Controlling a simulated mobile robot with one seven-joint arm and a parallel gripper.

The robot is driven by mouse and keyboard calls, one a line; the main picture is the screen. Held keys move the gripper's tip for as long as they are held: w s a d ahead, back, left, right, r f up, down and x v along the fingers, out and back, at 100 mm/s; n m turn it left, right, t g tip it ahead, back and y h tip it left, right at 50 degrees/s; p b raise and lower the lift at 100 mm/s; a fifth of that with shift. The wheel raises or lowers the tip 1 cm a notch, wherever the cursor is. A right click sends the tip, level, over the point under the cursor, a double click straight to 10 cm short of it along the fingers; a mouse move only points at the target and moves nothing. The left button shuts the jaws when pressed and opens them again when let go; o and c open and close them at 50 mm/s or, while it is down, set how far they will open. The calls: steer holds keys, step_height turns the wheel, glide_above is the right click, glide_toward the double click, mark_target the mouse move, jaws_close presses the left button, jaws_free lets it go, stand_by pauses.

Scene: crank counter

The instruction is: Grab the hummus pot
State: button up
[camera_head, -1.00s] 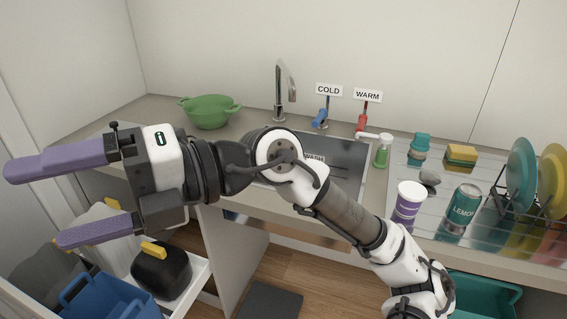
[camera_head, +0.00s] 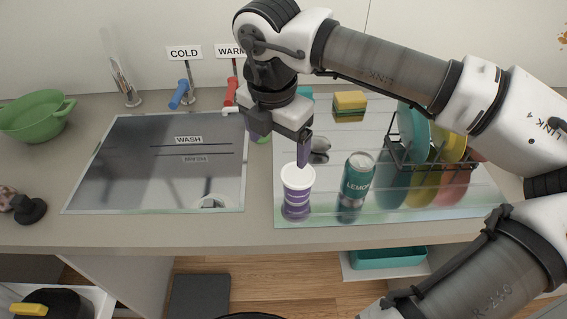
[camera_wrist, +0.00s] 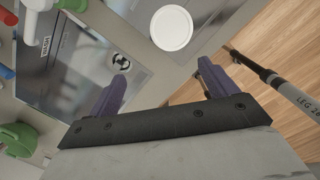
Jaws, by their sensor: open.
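A purple tub with a white lid (camera_head: 297,190), which looks like the hummus pot though its label is not readable, stands upright on the shiny drainboard (camera_head: 420,208) right of the sink. Its round white lid also shows in the wrist view (camera_wrist: 171,28), beyond my fingertips. My gripper (camera_head: 281,147) has purple fingers pointing down and hangs above and behind the tub in the head view. The fingers are apart and empty in the wrist view (camera_wrist: 160,78). I see no contact with the tub.
A teal lemon can (camera_head: 355,184) stands close right of the tub. Behind are a grey object (camera_head: 319,150), a yellow sponge (camera_head: 349,101) and a plate rack (camera_head: 430,155). The sink (camera_head: 170,165) lies left, with a green colander (camera_head: 37,115) beyond.

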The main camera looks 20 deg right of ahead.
mark_target(298, 174)
steer(key=shift+m+h, duration=0.4)
steer(key=shift+m, duration=0.1)
steer(key=d+f+b, duration=0.1)
steer(key=f, duration=0.1)
steer(key=d+f+b, duration=0.1)
steer(key=f, duration=0.2)
steer(key=d+f+b, duration=0.1)
steer(key=f, duration=0.2)
steer(key=shift+w+d+b, duration=0.15)
steer(key=shift+w+b, duration=0.1)
steer(key=shift+b, duration=0.15)
steer(key=shift+w+d+f+b, duration=0.1)
steer(key=shift+d+f+b, duration=0.1)
steer(key=shift+f, duration=0.7)
steer(key=shift+d+f+b, duration=0.1)
steer(key=shift+d+f, duration=0.15)
steer(key=shift+f, duration=0.65)
steer(key=shift+w+d+f+b, duration=0.1)
steer(key=shift+d+f, duration=0.1)
steer(key=shift+f, duration=0.7)
steer(key=shift+s, duration=0.1)
steer(key=shift+c, duration=0.3)
steer(key=c, duration=0.8)
